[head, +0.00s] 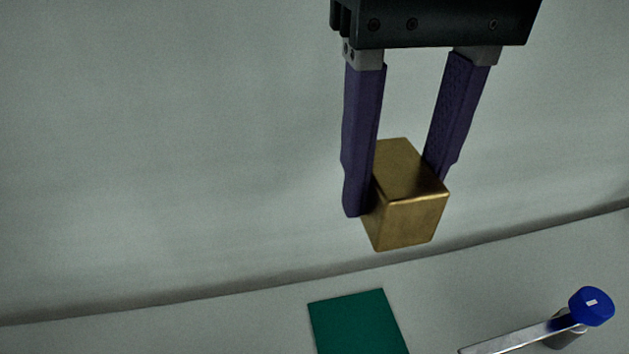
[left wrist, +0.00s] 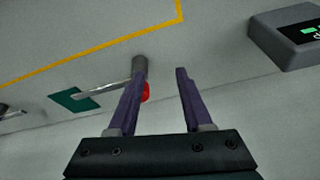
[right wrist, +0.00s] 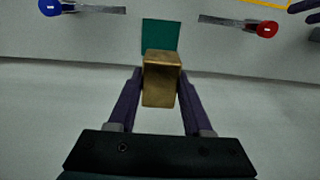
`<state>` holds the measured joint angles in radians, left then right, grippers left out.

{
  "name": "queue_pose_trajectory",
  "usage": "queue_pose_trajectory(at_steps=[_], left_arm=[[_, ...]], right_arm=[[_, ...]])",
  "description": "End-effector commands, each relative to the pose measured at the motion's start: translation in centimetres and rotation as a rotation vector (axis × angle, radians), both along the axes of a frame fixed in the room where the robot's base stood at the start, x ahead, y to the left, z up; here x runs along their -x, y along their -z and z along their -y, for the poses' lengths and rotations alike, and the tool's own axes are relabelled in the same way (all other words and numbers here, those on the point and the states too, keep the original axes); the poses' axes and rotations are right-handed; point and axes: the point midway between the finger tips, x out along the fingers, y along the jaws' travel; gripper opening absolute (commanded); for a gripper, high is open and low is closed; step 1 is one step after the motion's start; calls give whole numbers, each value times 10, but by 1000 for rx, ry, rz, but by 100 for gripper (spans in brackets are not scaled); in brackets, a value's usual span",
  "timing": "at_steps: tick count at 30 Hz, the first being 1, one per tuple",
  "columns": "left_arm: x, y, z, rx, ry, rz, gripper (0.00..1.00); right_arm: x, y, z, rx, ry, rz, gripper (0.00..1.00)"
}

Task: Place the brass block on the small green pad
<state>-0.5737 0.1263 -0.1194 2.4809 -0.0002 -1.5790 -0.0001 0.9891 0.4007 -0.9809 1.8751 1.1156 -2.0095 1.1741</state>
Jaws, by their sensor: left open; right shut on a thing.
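The brass block (head: 408,215) is held between the purple fingers of my right gripper (head: 397,190) in the head view, raised clear of the surface. It also shows in the right wrist view (right wrist: 161,80), between the fingertips (right wrist: 159,84). The small green pad (head: 357,322) lies flat on the grey surface, below the block in the head view and cut off by the frame's bottom edge. In the right wrist view the pad (right wrist: 160,34) is bare where visible; the block overlaps its near edge. My left gripper (left wrist: 161,73) is open and empty. The pad (left wrist: 73,99) shows at left there.
A spindle with a blue cap (head: 592,306) and flat metal bar stands right of the pad in the head view. A red-capped spindle (right wrist: 267,29) stands across the pad from it. A yellow line (left wrist: 110,48) and a dark grey device (left wrist: 288,36) show in the left wrist view.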

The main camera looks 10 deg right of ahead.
Motion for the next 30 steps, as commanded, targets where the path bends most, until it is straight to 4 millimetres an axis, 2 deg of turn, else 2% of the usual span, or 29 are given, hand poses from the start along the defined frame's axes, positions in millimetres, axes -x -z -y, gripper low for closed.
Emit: queue_pose_trajectory(at_steps=[5,15,19,25,30], left_arm=[[2,15,0,0,0,-7,50],[4,38,2,5,-3,-13,50],[4,42,3,9,-6,-13,50],[4,46,3,11,-7,-12,50],[3,55,3,11,-7,-11,50]], right_arm=[[1,32,0,1,1,-4,0],[0,126,1,3,1,-3,0],[0,148,1,2,-1,0,0],[0,165,0,0,0,0,0],[0,192,0,1,-1,0,0]])
